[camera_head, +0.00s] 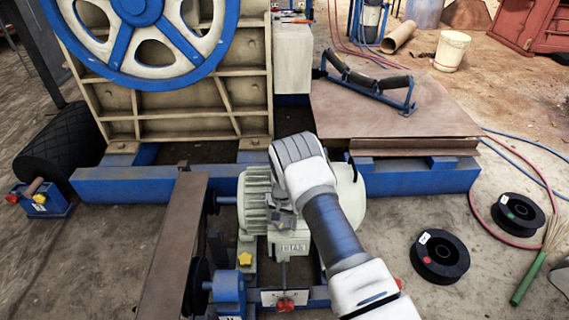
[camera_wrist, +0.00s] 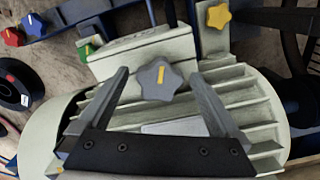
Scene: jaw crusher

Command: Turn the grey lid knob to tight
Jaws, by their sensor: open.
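The grey lid knob (camera_wrist: 159,80) is star-shaped with a yellow mark on top. In the wrist view it sits beside a pale box-shaped lid (camera_wrist: 138,51) on the ribbed motor housing. My gripper (camera_wrist: 159,76) is open, with one finger on each side of the knob and visible gaps on both sides. I cannot tell how deep the fingertips reach around it. In the head view my gripper (camera_head: 283,204) is low over the pale green motor (camera_head: 254,200). I cannot make out the grey knob there, behind my gripper and arm.
A yellow star knob (camera_wrist: 218,15) is close by; red (camera_wrist: 12,37) and blue (camera_wrist: 32,25) knobs lie farther left. A belt guard (camera_head: 172,245) stands left of the motor. Black spools (camera_head: 439,256) lie on the open ground at right. The crusher's blue flywheel (camera_head: 140,40) stands behind.

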